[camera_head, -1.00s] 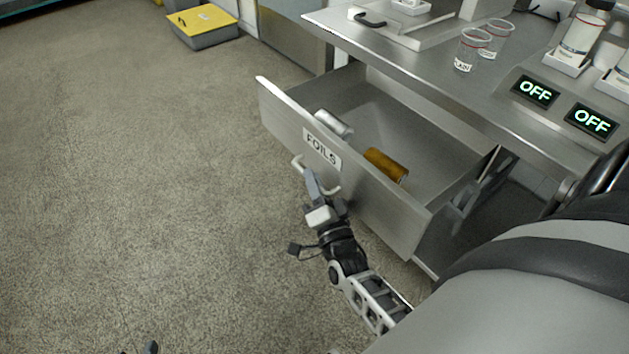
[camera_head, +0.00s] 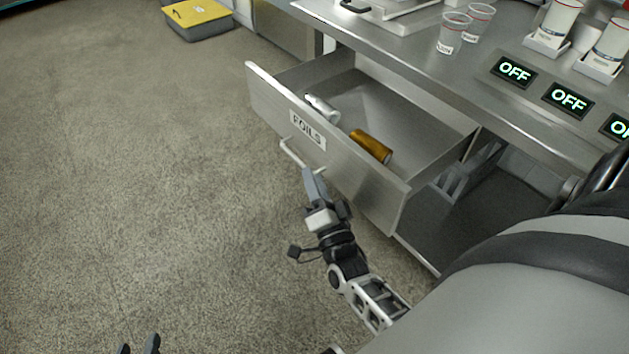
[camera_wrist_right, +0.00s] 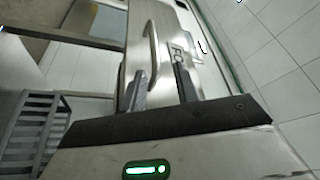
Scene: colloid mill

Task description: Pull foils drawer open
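The steel foils drawer (camera_head: 345,182) is pulled well out from under the bench. Its front carries a FOILS label (camera_head: 307,130) and a bar handle (camera_head: 291,155). A silver roll (camera_head: 322,108) and a gold-brown roll (camera_head: 371,146) lie inside. My right gripper (camera_head: 312,174) is just in front of the drawer, by the handle's near end. In the right wrist view its two fingers (camera_wrist_right: 162,80) are spread, with the handle (camera_wrist_right: 152,48) ahead of them and not gripped. My left gripper (camera_head: 138,346) shows only its spread fingertips at the bottom edge, over the floor.
The bench top (camera_head: 420,55) above the drawer holds clear cups (camera_head: 453,33), white containers and several OFF displays (camera_head: 514,72). A yellow-lidded grey box (camera_head: 198,20) stands on the floor at the back. The floor left of the drawer is clear.

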